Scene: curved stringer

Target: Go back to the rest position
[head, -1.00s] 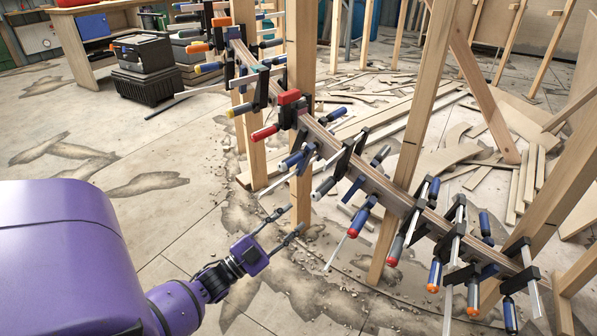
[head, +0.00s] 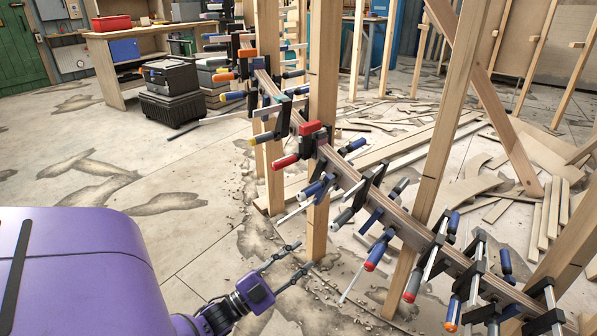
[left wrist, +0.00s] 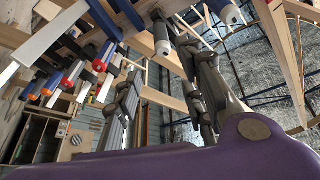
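My left gripper (head: 303,255) is purple and black. In the head view it is low in front of the curved stringer (head: 350,178), with its two thin fingers apart and nothing between them. In the left wrist view the fingers of this gripper (left wrist: 165,75) also stand apart and empty. The stringer is a laminated curved beam against wooden posts, with many clamps along it. A red-handled clamp (head: 299,144) sits on it above the gripper. The fingertips look close to a post in the picture; I cannot tell the depth gap. My right gripper is not in view.
Upright wooden posts (head: 322,60) carry the stringer. Clamp bars and handles stick out toward my left arm. Loose boards (head: 420,140) lie on the floor behind. Black cases (head: 170,100) and a workbench (head: 104,70) stand at the back left. The floor (head: 100,150) at left is open.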

